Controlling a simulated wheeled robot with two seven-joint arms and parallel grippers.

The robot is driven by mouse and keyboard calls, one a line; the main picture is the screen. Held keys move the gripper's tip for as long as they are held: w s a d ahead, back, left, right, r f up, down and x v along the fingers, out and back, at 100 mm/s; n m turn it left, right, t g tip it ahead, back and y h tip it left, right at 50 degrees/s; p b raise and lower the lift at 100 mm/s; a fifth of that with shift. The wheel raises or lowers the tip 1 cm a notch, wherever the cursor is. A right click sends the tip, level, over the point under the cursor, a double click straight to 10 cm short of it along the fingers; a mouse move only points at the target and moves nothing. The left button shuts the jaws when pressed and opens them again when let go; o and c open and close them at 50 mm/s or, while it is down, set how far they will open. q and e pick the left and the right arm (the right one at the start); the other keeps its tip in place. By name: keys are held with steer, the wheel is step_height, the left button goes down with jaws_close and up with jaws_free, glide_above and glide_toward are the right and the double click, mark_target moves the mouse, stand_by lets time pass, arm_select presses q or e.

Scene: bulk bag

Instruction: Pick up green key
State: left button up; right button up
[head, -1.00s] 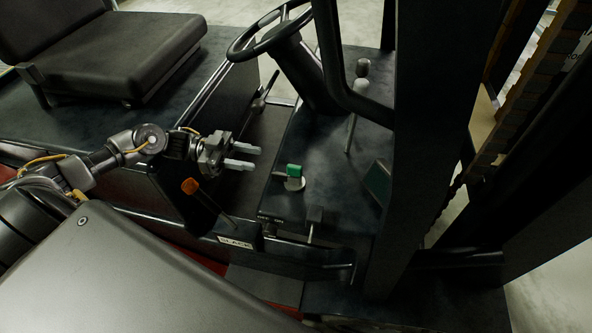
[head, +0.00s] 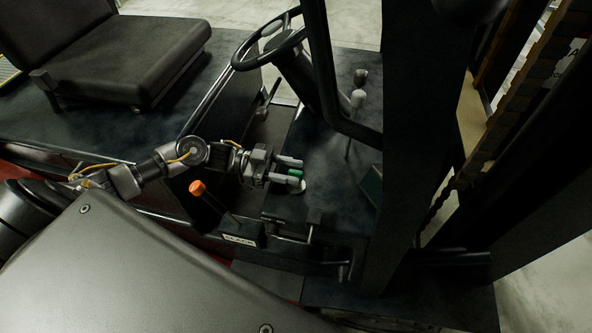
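The green key (head: 295,173) stands in a pale round base (head: 301,187) on the dark dashboard of the forklift. My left gripper (head: 289,171) reaches in from the left. Its two fingers are apart, with the green key showing between them near the tips. The fingers hide part of the key, and I cannot tell whether they touch it. My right gripper is not in view.
An orange-knobbed lever (head: 198,188) stands just left of and below the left gripper. The steering wheel (head: 268,48) and two grey-knobbed levers (head: 358,98) are beyond. A dark pillar (head: 420,140) rises to the right.

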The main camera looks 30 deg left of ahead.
arm_select(q)
steer(key=shift+f, duration=0.1)
steer(key=shift+c, duration=0.2)
jaws_close()
